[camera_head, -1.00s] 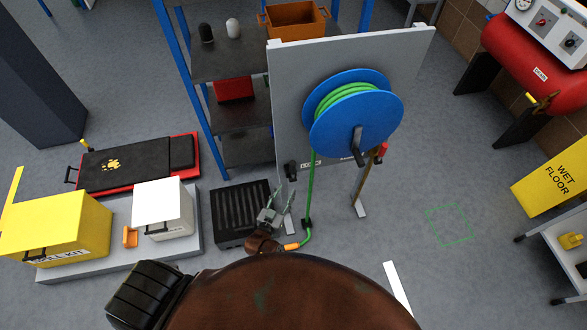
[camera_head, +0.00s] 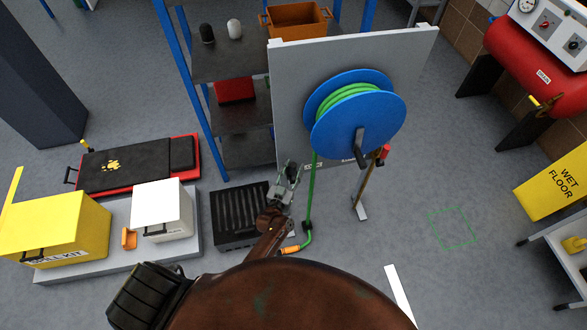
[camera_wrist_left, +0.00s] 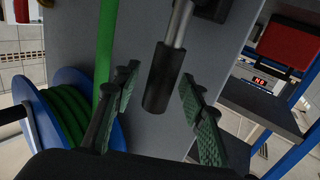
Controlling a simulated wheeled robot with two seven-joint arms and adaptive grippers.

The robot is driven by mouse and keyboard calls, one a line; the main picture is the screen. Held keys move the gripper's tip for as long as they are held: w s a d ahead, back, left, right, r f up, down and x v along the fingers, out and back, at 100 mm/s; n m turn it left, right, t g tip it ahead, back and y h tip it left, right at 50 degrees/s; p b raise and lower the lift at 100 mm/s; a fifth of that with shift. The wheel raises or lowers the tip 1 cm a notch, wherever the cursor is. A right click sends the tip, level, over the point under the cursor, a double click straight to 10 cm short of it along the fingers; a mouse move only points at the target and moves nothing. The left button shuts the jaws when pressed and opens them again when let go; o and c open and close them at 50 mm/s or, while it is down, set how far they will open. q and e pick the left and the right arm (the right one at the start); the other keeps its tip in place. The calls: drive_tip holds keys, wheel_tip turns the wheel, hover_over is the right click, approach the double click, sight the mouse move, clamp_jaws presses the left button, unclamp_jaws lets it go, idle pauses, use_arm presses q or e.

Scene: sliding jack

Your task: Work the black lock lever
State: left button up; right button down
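The black lock lever (camera_wrist_left: 162,78) shows in the left wrist view as a black grip on a metal rod, coming down from a dark mount on the grey panel (camera_wrist_left: 150,20). My left gripper (camera_wrist_left: 158,88) is open, with one green-padded finger on each side of the grip in the picture. I see no finger closed on it. In the head view my left gripper (camera_head: 285,182) is at the panel's lower left edge, and the lever (camera_head: 292,171) is partly hidden by its fingers. My right gripper is not in view.
A blue reel (camera_head: 350,125) with green hose is mounted on the grey panel (camera_head: 300,75), and the hose hangs close to my left gripper. A shelf rack (camera_head: 240,120) stands behind at left. A black crate (camera_head: 230,215) is left of the gripper.

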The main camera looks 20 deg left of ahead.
use_arm(q)
drive_tip(key=shift+c, duration=0.6)
clamp_jaws()
